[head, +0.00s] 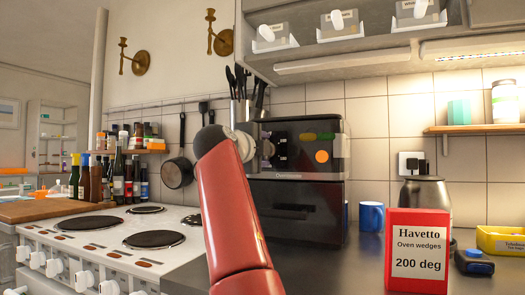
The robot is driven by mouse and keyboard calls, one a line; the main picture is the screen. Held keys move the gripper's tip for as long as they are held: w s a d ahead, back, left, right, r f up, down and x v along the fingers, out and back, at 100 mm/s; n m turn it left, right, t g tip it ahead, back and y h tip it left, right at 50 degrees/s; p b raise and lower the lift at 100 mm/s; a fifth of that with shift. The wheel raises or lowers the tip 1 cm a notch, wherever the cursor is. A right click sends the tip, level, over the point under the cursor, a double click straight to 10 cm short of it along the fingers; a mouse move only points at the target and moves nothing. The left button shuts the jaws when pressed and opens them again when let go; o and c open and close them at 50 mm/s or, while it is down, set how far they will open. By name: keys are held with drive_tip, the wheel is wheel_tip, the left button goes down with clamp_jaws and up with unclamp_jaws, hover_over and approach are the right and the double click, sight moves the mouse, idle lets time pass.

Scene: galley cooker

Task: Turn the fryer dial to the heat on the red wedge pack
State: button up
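The red wedge pack (390,250) stands upright on the counter at the right; its white label reads "Havetto, Oven wedges, 200 deg". The black fryer (300,210) stands on the counter in the middle. Its upper front has an orange disc, a green patch and small pale markings. My red arm rises in front of the fryer's left side, and its wrist covers part of the upper panel. My gripper is at the panel's left, mostly hidden behind the wrist; I cannot make out its fingers. I cannot tell the dial or its setting, or whether the gripper touches it.
A white cooker (110,262) with dark hotplates is at the left, with bottles (115,180) behind. A blue mug (371,216), a kettle (428,190) and a yellow tray (500,240) are at the right. Cabinets (365,50) hang above the fryer.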

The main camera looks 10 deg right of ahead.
drive_tip(key=shift+w+f, duration=0.1)
drive_tip(key=shift+f, duration=0.1)
drive_tip(key=o, duration=1)
drive_tip(key=shift+r, duration=0.1)
drive_tip(key=b+v, duration=0.3)
drive_tip(key=v, duration=0.4)
drive_tip(key=shift+s+a, duration=0.2)
drive_tip(key=shift+s, duration=0.1)
